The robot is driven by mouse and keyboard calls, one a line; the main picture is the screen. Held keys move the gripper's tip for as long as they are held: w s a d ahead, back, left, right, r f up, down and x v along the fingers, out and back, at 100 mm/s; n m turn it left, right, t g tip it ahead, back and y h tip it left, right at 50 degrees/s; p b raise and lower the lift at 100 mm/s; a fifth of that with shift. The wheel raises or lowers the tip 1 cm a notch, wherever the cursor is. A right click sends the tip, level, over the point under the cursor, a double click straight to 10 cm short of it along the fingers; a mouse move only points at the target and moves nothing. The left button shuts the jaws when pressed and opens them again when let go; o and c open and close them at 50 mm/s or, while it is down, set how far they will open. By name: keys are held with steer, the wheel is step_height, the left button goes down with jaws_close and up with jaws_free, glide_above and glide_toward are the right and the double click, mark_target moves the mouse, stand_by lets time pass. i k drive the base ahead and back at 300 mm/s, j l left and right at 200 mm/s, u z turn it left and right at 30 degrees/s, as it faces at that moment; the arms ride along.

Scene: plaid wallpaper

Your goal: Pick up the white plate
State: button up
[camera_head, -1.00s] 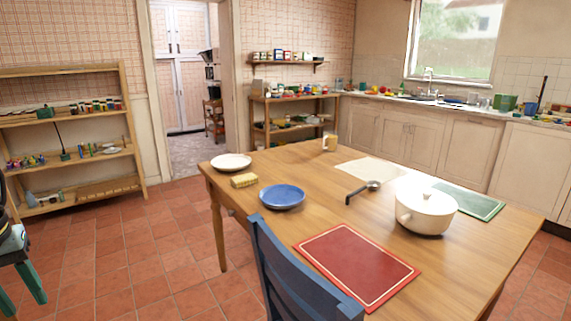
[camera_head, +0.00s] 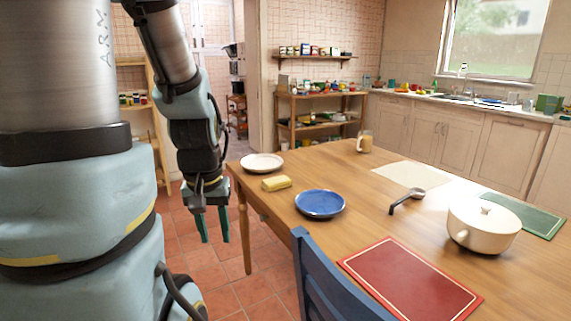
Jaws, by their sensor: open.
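The white plate (camera_head: 262,163) lies flat and empty on the far left corner of the wooden table (camera_head: 352,172). My gripper (camera_head: 214,240) hangs with its fingers pointing down, to the left of the table's left edge in the picture. It appears lower in the picture than the plate and apart from it. Its two green fingers are spread, with nothing between them.
A yellow block (camera_head: 276,183) lies just in front of the plate, with a blue plate (camera_head: 320,204) near it. A blue chair (camera_head: 328,280) stands at the near side. A mug (camera_head: 365,141), ladle (camera_head: 405,201), white pot (camera_head: 483,228) and red mat (camera_head: 410,281) are farther right.

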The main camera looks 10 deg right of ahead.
mark_target(259, 163)
steer(key=i+l+u, duration=0.15)
steer(key=i, duration=0.8)
steer(key=i+z, duration=0.25)
steer(key=i+j+z, duration=0.15)
steer(key=i+z, duration=0.15)
steer(key=i, duration=0.45)
